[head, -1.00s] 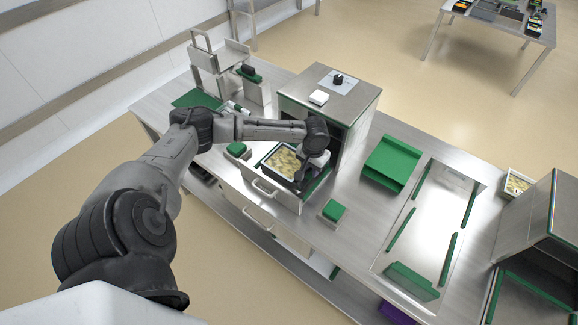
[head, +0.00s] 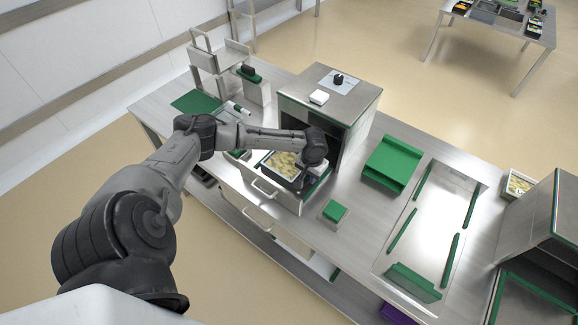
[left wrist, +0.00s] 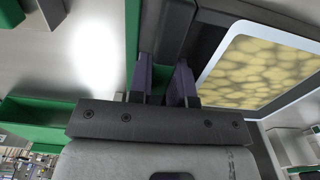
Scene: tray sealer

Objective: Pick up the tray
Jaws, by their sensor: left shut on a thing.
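The tray (head: 282,164) is dark, with yellowish pieces of food inside and a pale rim. It is at the open drawer of the steel tray sealer (head: 334,95). In the left wrist view the tray (left wrist: 262,72) fills the upper right, its pale rim and dark side showing. My left gripper (head: 301,180) is at the tray's right edge, partly hidden by my own wrist. I cannot tell how far the tray is above the drawer. My right gripper is not in view.
The sealer's drawer front with handle (head: 266,190) juts toward the near edge. A green-topped block (head: 334,212) stands close to its right. A green holder (head: 392,163) and a steel plate with green rails (head: 432,223) lie further right. Another food tray (head: 518,184) stands far right.

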